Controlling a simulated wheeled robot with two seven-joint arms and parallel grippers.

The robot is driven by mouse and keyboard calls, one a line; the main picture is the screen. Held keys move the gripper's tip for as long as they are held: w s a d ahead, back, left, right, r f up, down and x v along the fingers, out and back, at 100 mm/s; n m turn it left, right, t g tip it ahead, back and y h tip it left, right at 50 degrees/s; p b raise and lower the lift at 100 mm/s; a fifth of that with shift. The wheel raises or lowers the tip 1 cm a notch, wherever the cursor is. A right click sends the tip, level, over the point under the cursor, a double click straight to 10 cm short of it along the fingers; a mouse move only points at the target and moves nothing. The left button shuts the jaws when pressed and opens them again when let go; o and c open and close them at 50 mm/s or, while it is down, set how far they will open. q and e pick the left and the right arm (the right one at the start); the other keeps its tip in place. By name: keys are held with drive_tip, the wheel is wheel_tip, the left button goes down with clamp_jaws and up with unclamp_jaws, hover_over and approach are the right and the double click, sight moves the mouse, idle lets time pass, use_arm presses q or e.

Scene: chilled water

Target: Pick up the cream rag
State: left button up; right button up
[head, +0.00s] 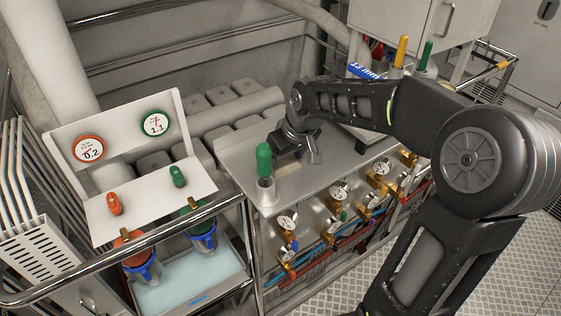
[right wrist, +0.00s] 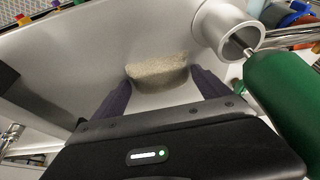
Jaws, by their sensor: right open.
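The cream rag (right wrist: 158,72) lies on the grey metal bench top in the right wrist view. It looks like a small, rough-textured folded piece. My right gripper (head: 308,152) is open, low over the bench top in the head view. In the right wrist view its two dark fingers (right wrist: 161,80) point toward the rag, one on each side of it, with the rag at or just beyond the tips. I cannot tell whether the fingers touch it. In the head view I cannot make out the rag near my gripper. My left gripper is not in view.
A green-handled tool (head: 264,160) stands in a grey cup at the bench's front left corner, close beside my right gripper. Brass valves and gauges (head: 335,230) line the front. A white gauge panel (head: 120,140) stands left. Orange and green handles (head: 402,50) stand behind my arm.

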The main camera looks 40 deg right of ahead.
drive_tip(key=shift+c, duration=0.5)
drive_tip(key=c, duration=0.9)
